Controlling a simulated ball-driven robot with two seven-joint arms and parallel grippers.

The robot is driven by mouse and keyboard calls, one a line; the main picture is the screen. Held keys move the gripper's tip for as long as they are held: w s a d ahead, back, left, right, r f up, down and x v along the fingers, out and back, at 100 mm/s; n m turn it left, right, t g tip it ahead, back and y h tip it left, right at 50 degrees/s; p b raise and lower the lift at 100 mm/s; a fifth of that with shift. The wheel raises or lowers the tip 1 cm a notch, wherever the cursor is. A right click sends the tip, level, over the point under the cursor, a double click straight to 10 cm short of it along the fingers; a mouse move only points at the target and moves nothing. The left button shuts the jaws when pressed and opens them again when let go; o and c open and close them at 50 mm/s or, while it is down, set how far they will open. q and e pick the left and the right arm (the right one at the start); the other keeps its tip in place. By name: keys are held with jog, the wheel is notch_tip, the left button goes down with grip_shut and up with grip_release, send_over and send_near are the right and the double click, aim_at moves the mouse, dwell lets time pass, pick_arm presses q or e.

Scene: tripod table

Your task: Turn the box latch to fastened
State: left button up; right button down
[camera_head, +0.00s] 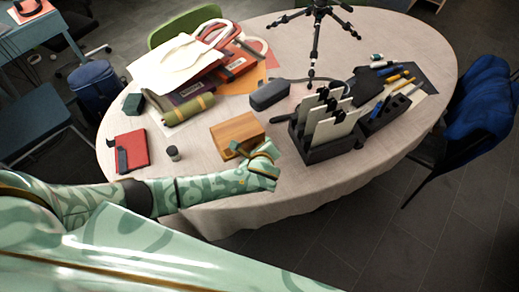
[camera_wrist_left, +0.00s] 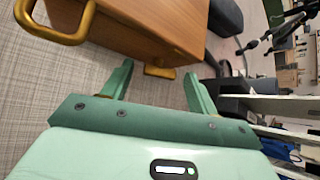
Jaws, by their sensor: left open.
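The wooden box (camera_head: 237,132) lies on the table near its front edge; its brown side also fills the top of the left wrist view (camera_wrist_left: 150,25). A brass handle (camera_wrist_left: 55,22) sticks out at its left in the left wrist view. A small brass piece (camera_wrist_left: 160,72), which looks like the latch, sits at the box's lower edge, between the fingertips in that picture. I cannot tell how the latch is turned. My left gripper (camera_head: 264,162) is open, close to the front of the box; its fingers (camera_wrist_left: 158,76) appear empty. My right gripper is not in view.
A black rack with upright white panels (camera_head: 327,130) stands right of the box, close to my left gripper. A dark case (camera_head: 269,94) lies behind. A small dark jar (camera_head: 173,153) and a red book (camera_head: 133,150) lie to the left. A tripod (camera_head: 316,35) stands at the back.

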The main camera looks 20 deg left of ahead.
pick_arm(q)
jog(key=c, duration=1)
